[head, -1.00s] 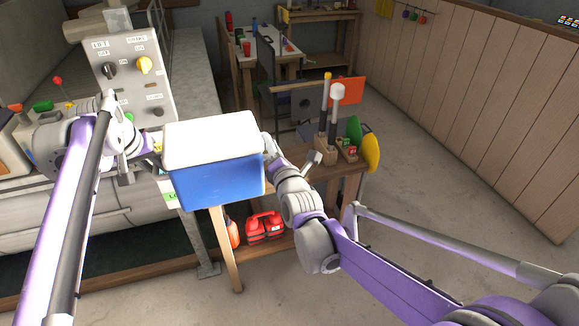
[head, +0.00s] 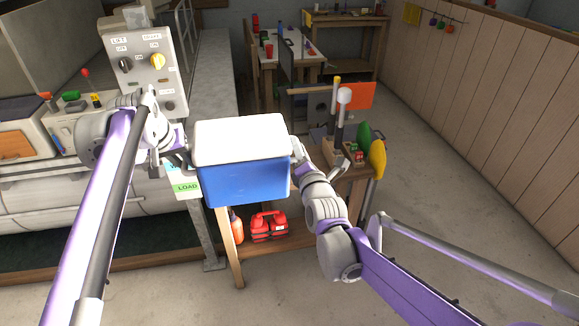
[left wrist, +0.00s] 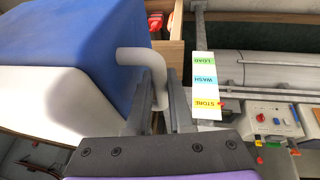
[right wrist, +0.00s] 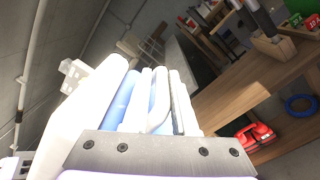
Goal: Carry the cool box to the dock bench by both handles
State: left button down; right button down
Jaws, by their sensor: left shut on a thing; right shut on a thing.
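The cool box (head: 242,180), blue with a white lid, hangs level between my two arms in the head view. My left gripper (head: 180,160) is shut on the white handle at its left side. In the left wrist view the fingers (left wrist: 160,105) close on that curved white handle (left wrist: 148,62). My right gripper (head: 297,155) is at the opposite side; in the right wrist view its jaws (right wrist: 155,100) are on the white handle there. A wooden bench (head: 224,232) stands behind and below the box, which hides part of its top. I cannot tell whether they touch.
A control panel (head: 145,65) stands left. The floor at right is clear.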

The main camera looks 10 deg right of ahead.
pick_arm(q)
jog(key=shift+d, duration=0.15)
pick_arm(e)
jog(key=shift+a, duration=0.25)
